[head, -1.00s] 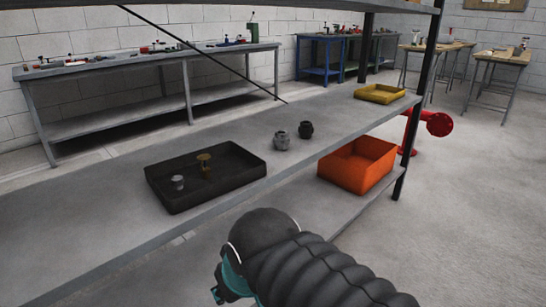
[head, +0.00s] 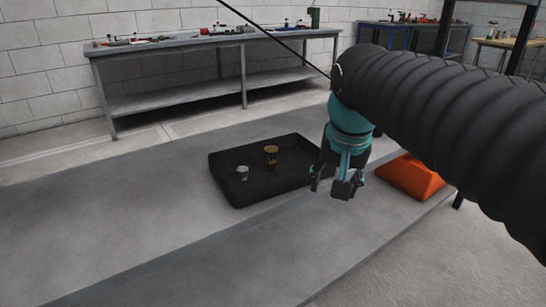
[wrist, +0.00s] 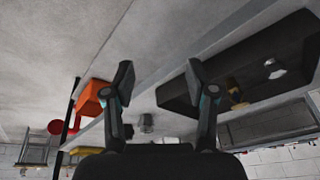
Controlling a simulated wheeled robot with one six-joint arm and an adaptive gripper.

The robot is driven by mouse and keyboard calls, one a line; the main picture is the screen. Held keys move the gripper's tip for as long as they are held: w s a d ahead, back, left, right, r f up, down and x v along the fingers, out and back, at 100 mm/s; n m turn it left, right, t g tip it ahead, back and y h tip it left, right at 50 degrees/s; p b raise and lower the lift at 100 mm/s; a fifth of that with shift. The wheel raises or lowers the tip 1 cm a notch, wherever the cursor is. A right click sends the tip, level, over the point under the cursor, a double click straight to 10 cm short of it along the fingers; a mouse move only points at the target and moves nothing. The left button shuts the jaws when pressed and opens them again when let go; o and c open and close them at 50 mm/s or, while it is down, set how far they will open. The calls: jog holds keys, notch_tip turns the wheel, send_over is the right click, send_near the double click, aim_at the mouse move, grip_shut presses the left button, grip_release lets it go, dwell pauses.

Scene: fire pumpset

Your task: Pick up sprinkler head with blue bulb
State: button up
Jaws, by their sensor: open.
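Two small sprinkler-like heads stand in a black tray (head: 262,196) on the grey shelf: a brass one (head: 271,152) and a silver one (head: 241,173). Neither bulb's colour can be made out. In the wrist view, the brass head (wrist: 235,92) and silver head (wrist: 273,69) appear in the tray (wrist: 182,92) at right. My gripper (head: 333,187) is open, with nothing between its fingers. In the head view it hangs at the right end of the tray; in the wrist view its fingers (wrist: 158,75) spread wide, the right one overlapping the tray.
An orange bin (head: 410,178) sits to the right, partly behind my arm; it also shows in the wrist view (wrist: 92,98). A grey fitting (wrist: 146,122) stands between the fingers in the wrist view, farther off. The shelf (head: 130,225) left of the tray is clear.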

aim_at(271, 148)
jog(key=shift+m+g, duration=0.5)
jog(key=shift+m, duration=0.3)
jog(key=w+a+r, duration=0.1)
jog(key=w, duration=0.1)
jog(key=w+a+r, duration=0.1)
jog(key=w+a, duration=0.1)
jog(key=w, duration=0.1)
jog(key=w+a+r, duration=0.1)
jog(key=w+a, duration=0.1)
jog(key=w, duration=0.1)
jog(key=shift+w+a, duration=0.1)
jog(key=shift+w, duration=0.1)
jog(key=shift+m+g+h, duration=0.4)
jog(key=shift+m+g, duration=0.1)
jog(key=shift+m, duration=0.4)
jog(key=w+a, duration=0.6)
jog(key=shift+w+r, duration=0.15)
jog(key=shift+r, duration=0.15)
jog(key=shift+w+a+f, duration=0.1)
jog(key=shift+a+f, duration=0.1)
jog(key=shift+w+d+f+b, duration=0.1)
jog(key=shift+f+b, duration=0.45)
jog(key=shift+f, duration=1.25)
jog(key=shift+w+d+f+b, duration=0.1)
jog(key=shift+f+b, duration=0.4)
jog(key=shift+f, duration=1.25)
grip_shut()
